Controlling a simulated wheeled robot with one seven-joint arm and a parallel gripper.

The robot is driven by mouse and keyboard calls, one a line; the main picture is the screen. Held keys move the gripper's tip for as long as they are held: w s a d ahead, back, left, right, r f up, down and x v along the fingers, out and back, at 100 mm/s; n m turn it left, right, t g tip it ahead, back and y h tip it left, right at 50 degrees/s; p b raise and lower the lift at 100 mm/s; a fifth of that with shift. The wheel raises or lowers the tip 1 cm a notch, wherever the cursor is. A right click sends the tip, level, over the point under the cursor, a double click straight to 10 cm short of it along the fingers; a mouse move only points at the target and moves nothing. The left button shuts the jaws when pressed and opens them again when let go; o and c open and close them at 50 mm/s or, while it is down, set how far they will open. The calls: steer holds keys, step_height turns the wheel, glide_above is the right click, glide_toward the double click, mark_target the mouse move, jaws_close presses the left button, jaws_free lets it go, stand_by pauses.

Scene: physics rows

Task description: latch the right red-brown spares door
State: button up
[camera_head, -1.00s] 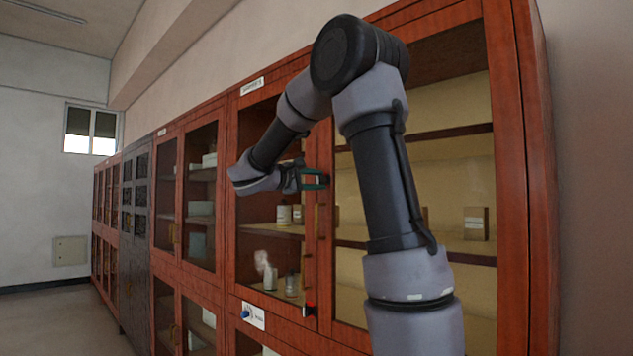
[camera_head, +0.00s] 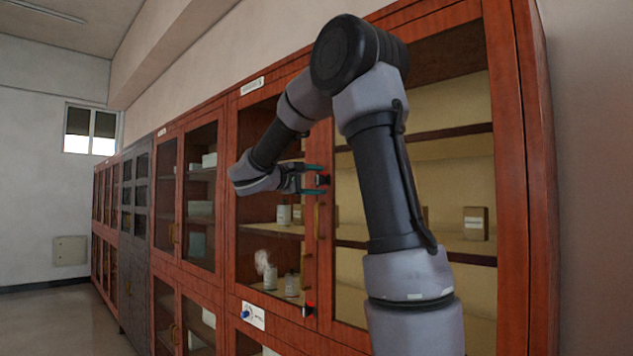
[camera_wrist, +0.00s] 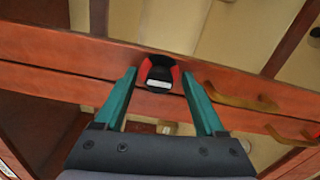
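The right red-brown spares door (camera_head: 512,150) has a glass pane and looks flush with the cabinet front; my arm hides part of it. A red and black latch (camera_wrist: 158,72) with a pale strip sits on the red-brown door frame, near the line where two rails meet. My gripper (camera_head: 322,180) is open at the meeting edges of the doors. In the wrist view my gripper (camera_wrist: 160,82) has its two teal fingers on either side of the latch, with visible gaps. I cannot tell whether the latch is fully across.
The left glass door (camera_head: 243,200) stands beside it. A second red and black latch (camera_head: 308,309) is lower down, and a blue knob (camera_head: 245,314) sits by a white label. Brass handles (camera_wrist: 238,97) lie close to the right finger. Boxes and jars stand on shelves behind glass.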

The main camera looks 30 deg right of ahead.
steer(key=v, duration=1)
steer(key=shift+a, duration=0.4)
steer(key=shift+s, duration=0.15)
steer(key=s+d+f+m+g+y, duration=0.1)
steer(key=s+d+f+g+y, duration=0.2)
steer(key=s+f, duration=0.35)
steer(key=s+d+f+m+g+y, duration=0.1)
steer(key=s+d+f+m+y, duration=0.15)
steer(key=s+f+y, duration=0.45)
steer(key=s+a+f+m+t+y, duration=0.2)
steer(key=s+a+m+t+y, duration=0.3)
steer(key=s+a+y, duration=0.4)
steer(key=shift+s+a+m, duration=0.25)
steer(key=shift+a+m, duration=0.4)
steer(key=shift+a, duration=0.3)
